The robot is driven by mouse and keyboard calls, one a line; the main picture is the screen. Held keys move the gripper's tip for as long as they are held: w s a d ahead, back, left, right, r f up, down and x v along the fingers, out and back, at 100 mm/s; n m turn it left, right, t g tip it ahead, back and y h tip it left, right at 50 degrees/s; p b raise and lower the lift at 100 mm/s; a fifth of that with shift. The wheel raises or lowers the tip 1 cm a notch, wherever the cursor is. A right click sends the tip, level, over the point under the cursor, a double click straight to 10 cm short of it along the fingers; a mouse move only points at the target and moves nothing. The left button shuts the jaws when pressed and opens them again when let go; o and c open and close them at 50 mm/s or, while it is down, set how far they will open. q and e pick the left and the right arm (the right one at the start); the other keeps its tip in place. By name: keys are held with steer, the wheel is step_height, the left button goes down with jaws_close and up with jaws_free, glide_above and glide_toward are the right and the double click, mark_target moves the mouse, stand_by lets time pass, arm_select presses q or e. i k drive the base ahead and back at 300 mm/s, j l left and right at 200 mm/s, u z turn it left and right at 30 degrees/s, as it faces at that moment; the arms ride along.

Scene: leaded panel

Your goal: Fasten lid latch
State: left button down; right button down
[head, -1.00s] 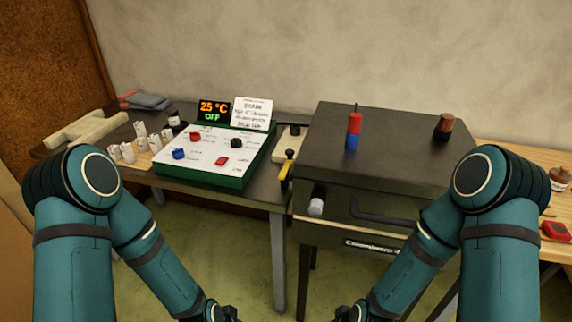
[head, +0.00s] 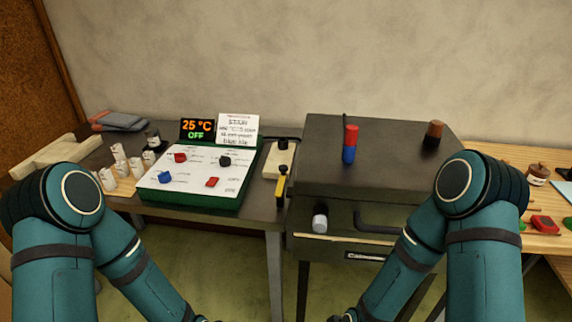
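The dark kiln-like box (head: 315,177) has a flat lid and stands right of centre. A pale cylindrical knob (head: 320,221) sticks out of its front at the left. A dark bar handle (head: 380,222) runs beside it, partly hidden by my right arm. A yellow lever with a black top (head: 281,184) stands at the box's left side. I cannot tell which of these is the lid latch, or whether it is fastened. Both my arms reach down to the bottom edge of the head view, and the gripper fingers are outside the picture.
A red-and-blue cylinder (head: 350,144) and a brown-topped knob (head: 433,134) are on the lid. A white panel with a green frame (head: 195,203), under a display reading 25 °C OFF (head: 197,129), is left on the dark table. A wooden table (head: 548,243) is at right.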

mark_target(284, 169)
steer(key=i+j+z, duration=0.2)
steer(key=j, duration=0.5)
steer(key=j+z, duration=0.25)
steer(key=j, duration=0.5)
